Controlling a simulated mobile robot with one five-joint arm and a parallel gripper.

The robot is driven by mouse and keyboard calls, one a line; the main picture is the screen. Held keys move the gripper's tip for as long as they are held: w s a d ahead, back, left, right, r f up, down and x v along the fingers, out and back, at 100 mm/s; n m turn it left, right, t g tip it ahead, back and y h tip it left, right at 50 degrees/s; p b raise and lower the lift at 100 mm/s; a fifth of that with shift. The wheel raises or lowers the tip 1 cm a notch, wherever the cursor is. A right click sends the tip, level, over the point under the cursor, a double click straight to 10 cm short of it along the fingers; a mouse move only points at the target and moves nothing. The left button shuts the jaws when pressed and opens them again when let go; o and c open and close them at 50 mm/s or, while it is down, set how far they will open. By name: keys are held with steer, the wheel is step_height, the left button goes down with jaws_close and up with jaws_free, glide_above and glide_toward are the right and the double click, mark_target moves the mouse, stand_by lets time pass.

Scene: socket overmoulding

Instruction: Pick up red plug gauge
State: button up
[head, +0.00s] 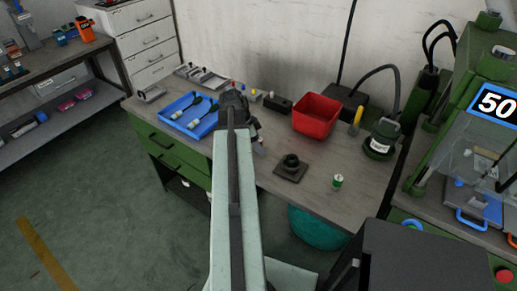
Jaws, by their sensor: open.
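Several small pieces with coloured tops stand in a row at the back of the green workbench. The one with a red top (233,84) is likely the red plug gauge; it is tiny here, and its lower part is hidden behind my arm's wrist. My gripper (260,142) is over the middle of the bench, nearer the front than that row and apart from it. It is open, and nothing shows in it. My arm covers part of the bench below it.
A blue tray (204,128) with two dark-handled tools is left of my wrist. A red bin (317,128), a dark square base with a knob (290,170) and a small green-and-white piece (338,181) are to the right. The bench's front right is mostly clear.

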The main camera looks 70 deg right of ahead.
jaws_close()
steer(key=shift+r, duration=0.1)
step_height(320, 180, up, 10)
steer(key=p, duration=1)
steer(key=shift+r, duration=0.1)
steer(key=shift+s, duration=0.1)
